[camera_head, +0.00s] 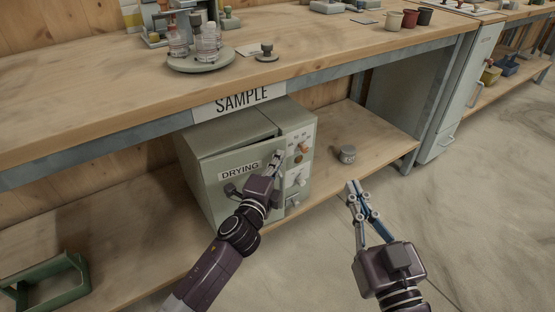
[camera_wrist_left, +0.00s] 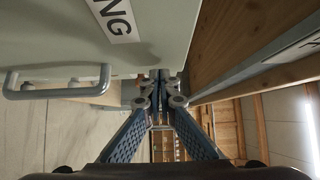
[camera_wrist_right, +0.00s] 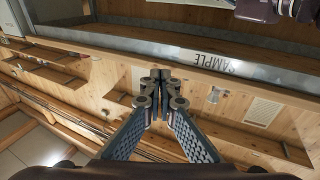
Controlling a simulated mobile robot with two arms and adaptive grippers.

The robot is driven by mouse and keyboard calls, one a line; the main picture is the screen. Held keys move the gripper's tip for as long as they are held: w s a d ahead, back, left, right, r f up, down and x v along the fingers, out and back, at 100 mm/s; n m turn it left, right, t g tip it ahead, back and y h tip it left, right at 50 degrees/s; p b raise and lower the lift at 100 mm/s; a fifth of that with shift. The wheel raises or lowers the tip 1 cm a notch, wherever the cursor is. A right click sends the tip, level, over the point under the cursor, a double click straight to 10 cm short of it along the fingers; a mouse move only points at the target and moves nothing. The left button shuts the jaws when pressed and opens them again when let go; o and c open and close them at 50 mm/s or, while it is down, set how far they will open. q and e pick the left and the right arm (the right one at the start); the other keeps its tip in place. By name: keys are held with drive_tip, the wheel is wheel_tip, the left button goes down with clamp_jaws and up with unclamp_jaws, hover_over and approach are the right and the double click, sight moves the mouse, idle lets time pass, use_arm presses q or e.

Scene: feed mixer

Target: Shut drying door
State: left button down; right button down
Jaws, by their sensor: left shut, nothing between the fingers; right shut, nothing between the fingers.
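The drying door (camera_head: 225,174) is the front of a grey-green box on the shelf under the bench and bears a DRYING label. A dark wedge along its top edge shows that it stands a little ajar. My left gripper (camera_head: 277,160) is shut and empty in front of the door's right part, by the label's end. In the left wrist view its fingertips (camera_wrist_left: 160,76) are at the edge of the door (camera_wrist_left: 165,35); I cannot tell whether they touch. The door handle (camera_wrist_left: 55,82) is to their left. My right gripper (camera_head: 352,188) is shut and empty, over the floor.
The box's control panel (camera_head: 300,147) with knobs is right of the door. A small jar (camera_head: 347,154) stands on the lower shelf (camera_head: 378,138). The bench edge with its SAMPLE sign (camera_head: 240,100) overhangs the box. The floor at right is clear.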

sight(273, 151)
use_arm(q)
drive_tip(key=shift+w+a, duration=0.15)
drive_tip(key=shift+w, duration=0.1)
use_arm(e)
drive_tip(key=shift+r, duration=0.3)
